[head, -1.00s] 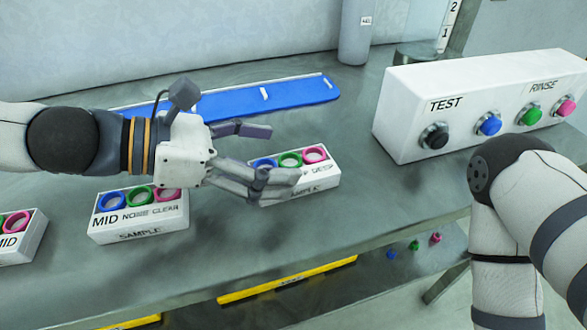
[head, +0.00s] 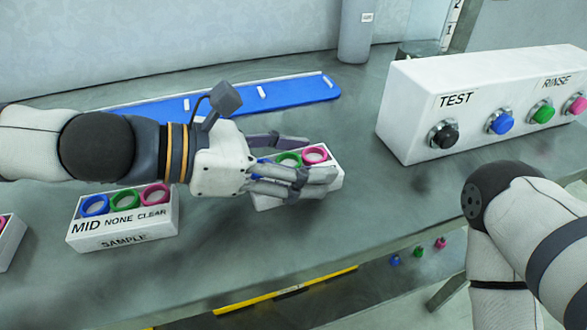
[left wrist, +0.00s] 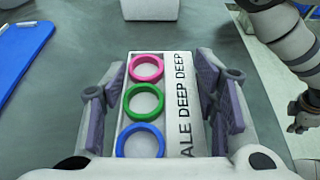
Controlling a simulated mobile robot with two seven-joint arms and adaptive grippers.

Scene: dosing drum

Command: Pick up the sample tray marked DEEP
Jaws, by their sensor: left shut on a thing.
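The sample tray marked DEEP (left wrist: 178,75) is a white block with a pink, a green and a blue ring on top. In the left wrist view its label reads "ALE DEEP DEEP". In the head view the tray (head: 330,180) sits on the grey bench, its front mostly covered by my fingers. My left gripper (head: 308,160) has one finger on each long side of the tray and is shut on it; the fingers also show in the left wrist view (left wrist: 164,100). My right gripper is out of view; only my right arm shows.
A tray marked MID (head: 125,220) stands to the left, with part of another tray (head: 10,240) at the left edge. A white button box (head: 415,105) marked TEST and RINSE stands to the right. A blue strip (head: 310,92) lies behind. The bench front is clear.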

